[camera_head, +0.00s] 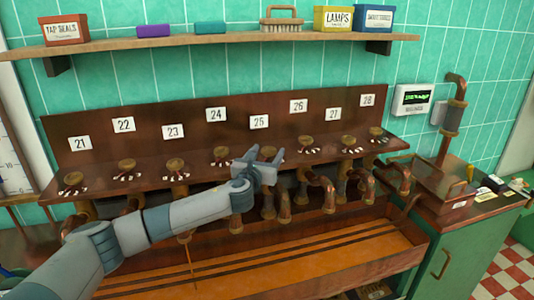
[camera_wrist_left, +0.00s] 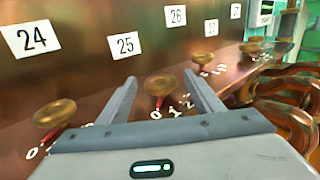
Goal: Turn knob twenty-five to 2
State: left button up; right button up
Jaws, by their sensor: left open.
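Knob twenty-five (camera_wrist_left: 160,85) is a round brass knob on the copper panel, below and right of the white 25 label (camera_wrist_left: 124,45). Its red pointer is beside the 0 of the printed marks 0, 1, 2. My left gripper (camera_wrist_left: 160,92) is open, with one finger on each side of the knob in the left wrist view. I cannot tell whether either finger touches it. In the head view my left gripper (camera_head: 264,156) is below the 25 label (camera_head: 259,122) and mostly hides this knob. My right gripper is not in view.
Knob twenty-four (camera_wrist_left: 55,112) is close on the left, and knob twenty-six (camera_wrist_left: 201,58) on the right. Copper pipes (camera_wrist_left: 285,100) curve out at the right. A shelf (camera_head: 200,40) with boxes and a brush runs above. A wooden trough (camera_head: 340,258) lies below.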

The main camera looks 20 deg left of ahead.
pick_arm(q)
jog(key=shift+c, duration=0.3)
jog(key=c, duration=1)
